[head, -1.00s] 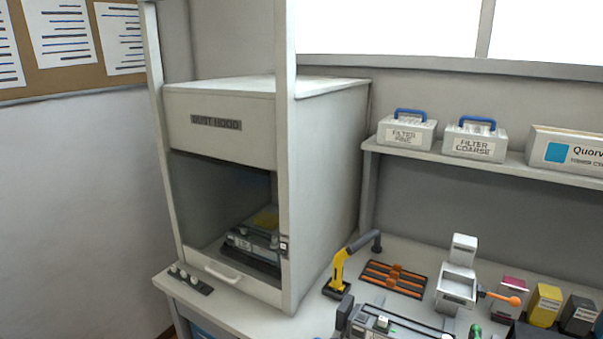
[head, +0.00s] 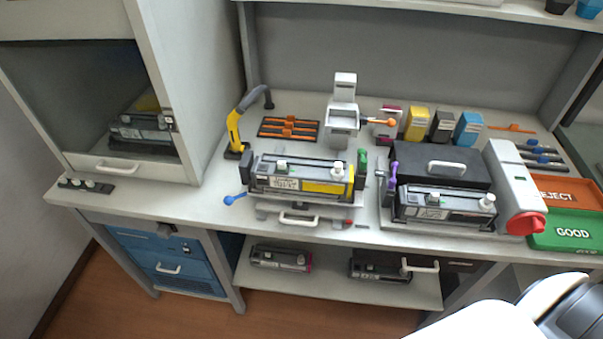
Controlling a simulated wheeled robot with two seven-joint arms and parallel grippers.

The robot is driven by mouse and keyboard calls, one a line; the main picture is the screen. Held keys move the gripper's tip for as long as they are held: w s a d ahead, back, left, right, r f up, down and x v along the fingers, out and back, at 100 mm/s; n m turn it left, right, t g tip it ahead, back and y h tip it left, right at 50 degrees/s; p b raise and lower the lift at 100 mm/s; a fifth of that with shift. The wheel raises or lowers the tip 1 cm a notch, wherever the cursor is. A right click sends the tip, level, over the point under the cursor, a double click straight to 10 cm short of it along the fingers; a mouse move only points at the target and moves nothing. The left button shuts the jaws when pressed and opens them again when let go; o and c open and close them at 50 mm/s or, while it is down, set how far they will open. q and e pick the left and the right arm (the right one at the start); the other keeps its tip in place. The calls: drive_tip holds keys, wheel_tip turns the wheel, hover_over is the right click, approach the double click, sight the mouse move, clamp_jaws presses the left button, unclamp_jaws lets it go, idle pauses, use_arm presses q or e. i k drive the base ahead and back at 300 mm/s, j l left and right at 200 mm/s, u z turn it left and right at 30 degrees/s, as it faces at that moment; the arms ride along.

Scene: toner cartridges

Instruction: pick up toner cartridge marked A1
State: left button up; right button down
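Several toner cartridges show in the head view, and their markings are too small to read, so I cannot tell which is A1. One with a yellow end (head: 300,178) lies in a fixture at the middle of the bench. A dark grey one (head: 443,207) lies in a station to its right. Another (head: 142,130) sits inside the dust hood. Two more, a left one (head: 280,258) and a right one (head: 380,269), lie on the lower shelf. Neither of my grippers is in view; a white and grey part of my body shows at the bottom right.
The dust hood (head: 215,90) stands at the left with its front open. A yellow nozzle arm (head: 236,130), an orange rack (head: 289,127) and small colored bottles (head: 416,123) stand behind. Orange REJECT (head: 570,192) and green GOOD (head: 568,234) trays are at the right. Blue drawers (head: 165,262) are below.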

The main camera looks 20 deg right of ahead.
sight(308, 176)
drive_tip(key=j+z, duration=0.1)
drive_tip(key=z, duration=0.75)
drive_tip(key=i+j, duration=0.05)
